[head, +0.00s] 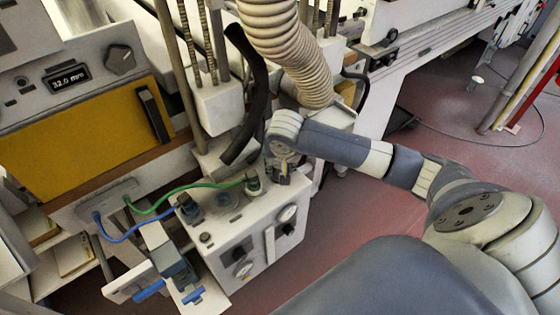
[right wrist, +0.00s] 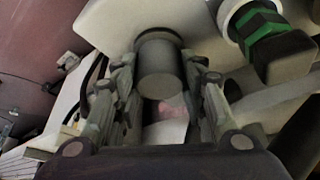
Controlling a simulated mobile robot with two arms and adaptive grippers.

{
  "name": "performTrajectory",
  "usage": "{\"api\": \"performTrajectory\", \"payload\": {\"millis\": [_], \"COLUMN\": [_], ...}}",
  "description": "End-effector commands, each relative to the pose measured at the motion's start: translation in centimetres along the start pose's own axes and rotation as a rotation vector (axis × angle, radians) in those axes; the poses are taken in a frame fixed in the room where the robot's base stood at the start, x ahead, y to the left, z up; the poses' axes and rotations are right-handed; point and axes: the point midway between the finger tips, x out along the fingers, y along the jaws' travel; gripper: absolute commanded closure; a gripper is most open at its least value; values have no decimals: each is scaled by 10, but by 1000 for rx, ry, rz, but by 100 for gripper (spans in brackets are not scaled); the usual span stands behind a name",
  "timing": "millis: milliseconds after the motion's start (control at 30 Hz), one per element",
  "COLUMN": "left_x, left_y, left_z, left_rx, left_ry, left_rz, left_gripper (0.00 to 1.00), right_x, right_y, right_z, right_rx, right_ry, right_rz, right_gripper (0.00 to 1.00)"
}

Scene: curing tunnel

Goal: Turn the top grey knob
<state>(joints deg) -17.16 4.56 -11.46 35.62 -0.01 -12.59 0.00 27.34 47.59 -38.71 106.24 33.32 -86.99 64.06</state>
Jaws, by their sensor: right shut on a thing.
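The grey knob (right wrist: 160,72) is a dark grey cylinder standing out from the pale top of the control box (head: 228,245). In the right wrist view it sits between the two fingers of my right gripper (right wrist: 164,88), which is shut on it. In the head view my right gripper (head: 281,168) reaches down at the back right corner of the box top, and the gripper and wrist largely hide the knob there. My left gripper is not in view.
A green cable (head: 170,200) and a blue cable (head: 128,238) plug into the box top, the green plug (right wrist: 265,30) close beside my right gripper. A ribbed hose (head: 285,50) hangs just above my right wrist.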

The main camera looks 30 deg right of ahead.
Motion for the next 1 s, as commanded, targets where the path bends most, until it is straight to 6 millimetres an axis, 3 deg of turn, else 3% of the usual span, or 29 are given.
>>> {"api": "performTrajectory", "payload": {"millis": [167,200,267,667,767,1000], "left_x": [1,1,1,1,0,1], "left_y": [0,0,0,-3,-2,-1], "left_z": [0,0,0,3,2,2], "left_rx": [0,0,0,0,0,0], "left_ry": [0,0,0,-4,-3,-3], "left_rz": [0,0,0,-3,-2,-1], "left_gripper": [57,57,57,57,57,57], "right_x": [0,0,0,-4,-16,-66], "right_y": [0,0,0,0,0,-1], "right_z": [0,0,0,-1,-1,-1], "right_rx": [-1,-1,-1,-1,-1,-3], "right_ry": [1,1,1,2,4,5], "right_rz": [0,0,0,-2,-3,-5], "right_gripper": [85,52,41,41,41,41]}}
